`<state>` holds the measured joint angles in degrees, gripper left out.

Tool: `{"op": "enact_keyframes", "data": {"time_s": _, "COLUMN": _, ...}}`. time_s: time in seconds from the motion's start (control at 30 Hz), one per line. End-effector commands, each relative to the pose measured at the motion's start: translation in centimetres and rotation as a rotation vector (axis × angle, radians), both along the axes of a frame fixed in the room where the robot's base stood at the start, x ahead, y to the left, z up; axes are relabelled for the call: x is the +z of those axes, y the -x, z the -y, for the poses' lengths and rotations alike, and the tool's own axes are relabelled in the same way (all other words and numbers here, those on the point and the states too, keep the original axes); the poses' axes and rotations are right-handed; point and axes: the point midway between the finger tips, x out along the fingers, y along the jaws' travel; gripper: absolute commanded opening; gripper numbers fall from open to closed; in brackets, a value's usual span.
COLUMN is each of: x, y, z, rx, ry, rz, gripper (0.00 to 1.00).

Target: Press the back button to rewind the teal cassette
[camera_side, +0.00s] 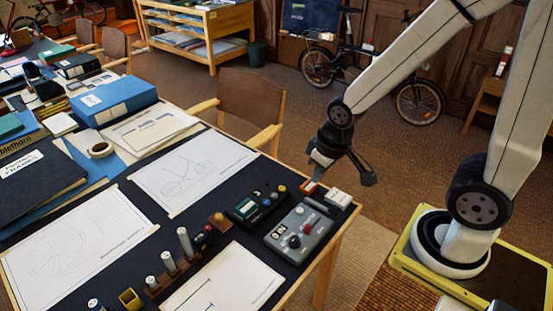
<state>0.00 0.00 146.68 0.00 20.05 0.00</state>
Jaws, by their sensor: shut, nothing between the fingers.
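Which one is the back button is too small to tell. My gripper (318,170) is shut and empty. In the picture it appears up and to the right of the player and buttons, by the table's right edge, apart from them. Its exact height is hard to judge.
A grey control box (286,251) marked ON, with red and black knobs, is right of the player. A small orange-red block (311,187) and a white block (338,199) lie near my gripper. Upright cylinders (185,241) stand to the left. A chair (249,105) is behind.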

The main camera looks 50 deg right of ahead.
Motion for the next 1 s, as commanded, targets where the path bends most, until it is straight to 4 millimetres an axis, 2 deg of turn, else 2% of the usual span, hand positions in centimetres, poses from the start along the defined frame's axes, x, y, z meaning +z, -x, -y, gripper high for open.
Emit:
{"op": "enact_keyframes", "data": {"time_s": 0.63, "x": -0.2, "y": -0.5, "z": 0.1, "rx": -0.013, "ry": -0.001, "rz": 0.011, "gripper": 0.0}}
{"op": "enact_keyframes", "data": {"time_s": 0.77, "x": -0.6, "y": -1.4, "z": 0.3, "rx": -0.041, "ry": -0.004, "rz": 0.031, "gripper": 0.0}}
{"op": "enact_keyframes", "data": {"time_s": 1.0, "x": -2.0, "y": -4.7, "z": 1.1, "rx": -0.135, "ry": -0.02, "rz": 0.108, "gripper": 0.0}}
